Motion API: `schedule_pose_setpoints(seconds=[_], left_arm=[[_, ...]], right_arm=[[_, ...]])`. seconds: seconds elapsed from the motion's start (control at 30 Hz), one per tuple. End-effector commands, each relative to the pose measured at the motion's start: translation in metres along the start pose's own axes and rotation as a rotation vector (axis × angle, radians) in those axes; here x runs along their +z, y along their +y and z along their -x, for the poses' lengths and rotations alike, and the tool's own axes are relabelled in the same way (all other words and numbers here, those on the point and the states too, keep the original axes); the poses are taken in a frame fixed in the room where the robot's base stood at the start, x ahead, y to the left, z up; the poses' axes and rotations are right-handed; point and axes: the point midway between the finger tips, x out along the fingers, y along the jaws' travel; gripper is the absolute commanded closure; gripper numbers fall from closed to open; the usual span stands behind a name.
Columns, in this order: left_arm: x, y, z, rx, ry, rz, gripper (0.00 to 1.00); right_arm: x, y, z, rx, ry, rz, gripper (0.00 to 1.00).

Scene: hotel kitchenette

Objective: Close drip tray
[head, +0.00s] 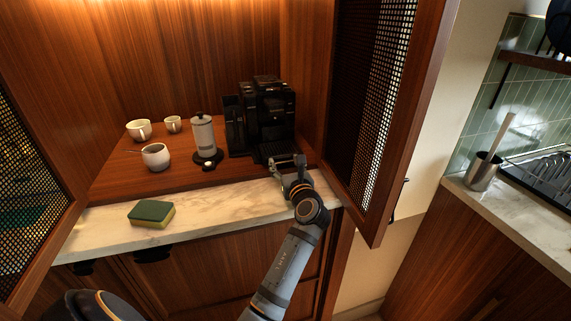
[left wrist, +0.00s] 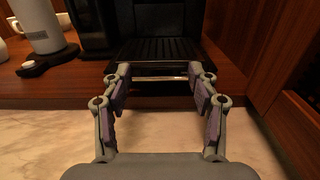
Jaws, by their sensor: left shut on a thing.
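The black coffee machine (head: 268,105) stands at the back right of the wooden cabinet shelf. Its slatted black drip tray (head: 277,150) sits low at its front and sticks out toward me. The tray's slats (left wrist: 158,48) fill the top middle of the left wrist view, and its front edge lies between my fingertips. My left gripper (head: 288,163) is at the tray's front, its fingers spread to the tray's width and shut on it. The left gripper (left wrist: 160,82) also shows in the left wrist view. How far the tray is out is hard to tell. My right gripper is not in view.
A French press (head: 203,134), a sugar bowl (head: 155,157) and two white cups (head: 139,130) stand left of the machine. A sponge (head: 151,213) lies on the marble counter (head: 215,206). The open mesh door (head: 385,100) stands close on the right.

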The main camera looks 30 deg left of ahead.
Motion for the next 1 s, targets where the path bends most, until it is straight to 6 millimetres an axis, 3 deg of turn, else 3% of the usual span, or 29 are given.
schedule_pose_setpoints(seconds=[0.2,0.5,0.53,0.7,1.0], left_arm=[[0.005,-0.001,-0.029,-0.001,-0.003,-0.004,0.97],[0.002,0.000,-0.032,0.000,-0.003,0.001,0.97],[0.002,0.000,-0.032,0.000,-0.004,0.001,0.39],[0.002,0.000,-0.032,0.000,-0.003,0.001,0.17],[0.001,0.000,-0.032,0.000,-0.001,0.001,0.17]], right_arm=[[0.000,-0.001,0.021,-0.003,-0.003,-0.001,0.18],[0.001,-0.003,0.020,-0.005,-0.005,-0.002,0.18],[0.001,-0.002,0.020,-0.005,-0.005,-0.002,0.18],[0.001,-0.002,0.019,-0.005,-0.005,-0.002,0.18],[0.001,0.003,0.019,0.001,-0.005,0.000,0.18]])
